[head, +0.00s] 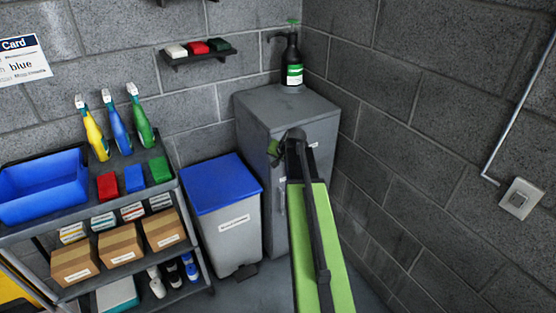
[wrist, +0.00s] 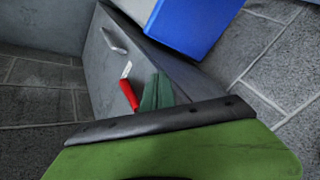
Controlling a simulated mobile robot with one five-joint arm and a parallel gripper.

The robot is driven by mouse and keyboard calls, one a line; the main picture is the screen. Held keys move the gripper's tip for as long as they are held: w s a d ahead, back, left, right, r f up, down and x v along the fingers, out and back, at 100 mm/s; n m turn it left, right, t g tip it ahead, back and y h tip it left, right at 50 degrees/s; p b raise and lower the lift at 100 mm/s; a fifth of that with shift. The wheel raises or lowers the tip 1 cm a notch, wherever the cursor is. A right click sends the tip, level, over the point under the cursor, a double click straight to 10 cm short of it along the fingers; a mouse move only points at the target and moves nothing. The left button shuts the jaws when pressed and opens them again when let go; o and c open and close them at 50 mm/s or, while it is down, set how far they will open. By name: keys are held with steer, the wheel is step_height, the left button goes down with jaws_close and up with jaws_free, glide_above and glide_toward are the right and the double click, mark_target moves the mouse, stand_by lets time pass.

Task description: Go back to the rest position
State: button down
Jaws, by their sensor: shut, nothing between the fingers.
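My green and black arm reaches up from the bottom of the head view, in front of the grey cabinet (head: 262,140). My gripper (head: 273,152) is a small green part at the arm's far end, partly hidden behind the dark joint. It is shut and empty. In the wrist view, a green plate with a black bar, part of my arm, fills the bottom. Beyond it are the cabinet (wrist: 100,75) with a metal handle, a red piece (wrist: 129,96) and a dark green piece (wrist: 158,92). I cannot tell whether these two pieces touch the cabinet.
A grey bin (head: 226,235) with a blue lid stands left of the cabinet. A pump bottle (head: 292,62) stands on the cabinet. A loaded shelf trolley (head: 160,190) is at the left. A wall shelf (head: 199,58) holds pads. Block walls close the corner; the right wall is near.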

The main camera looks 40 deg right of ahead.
steer(key=a+r+n+g+y+p, duration=0.1)
steer(key=a+r+n+p, duration=0.15)
steer(key=a, duration=1.05)
steer(key=a+r+n+y+p, duration=0.1)
steer(key=a+r+n+p, duration=0.15)
steer(key=a, duration=1.15)
steer(key=s+a+n+g+p, duration=0.25)
steer(key=s+a, duration=0.45)
steer(key=a, duration=0.4)
steer(key=s+f+n+g+h+b, duration=0.1)
steer(key=s+f+n+g, duration=0.1)
steer(key=s, duration=0.7)
steer(key=shift+d+n+g, duration=0.35)
steer(key=shift+n+g, duration=0.2)
steer(key=shift+g, duration=0.3)
steer(key=shift+w+d, duration=0.1)
